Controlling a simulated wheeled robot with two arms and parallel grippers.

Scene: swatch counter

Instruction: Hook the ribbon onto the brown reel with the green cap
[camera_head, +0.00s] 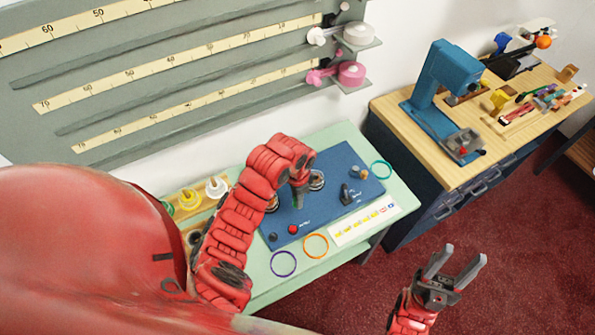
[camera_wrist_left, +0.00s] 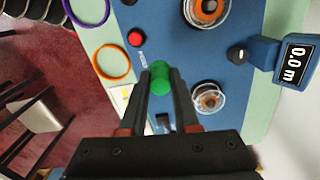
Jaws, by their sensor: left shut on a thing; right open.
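My left gripper (camera_head: 298,206) is over the blue panel (camera_head: 335,208). In the left wrist view its fingers (camera_wrist_left: 160,88) are shut on a small green round-ended thing (camera_wrist_left: 161,72); I cannot tell whether it is a cap. Two reels with clear rims sit on the panel: one brown-cored (camera_wrist_left: 208,98) beside the fingers, the other orange-brown (camera_wrist_left: 205,8) at the top edge. No green cap shows on either. In the head view one reel (camera_head: 317,180) is right of the gripper, the other partly behind the arm. No loose ribbon is clear. My right gripper (camera_head: 460,262) is open and empty over the carpet.
Purple (camera_head: 283,263), orange (camera_head: 316,246) and teal (camera_head: 381,169) rings lie on the pale green table (camera_head: 344,137). Yellow and white spools stand at its left. White and pink reels are on the wall rack. A wooden-topped cabinet (camera_head: 400,98) carries a blue machine (camera_head: 440,90).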

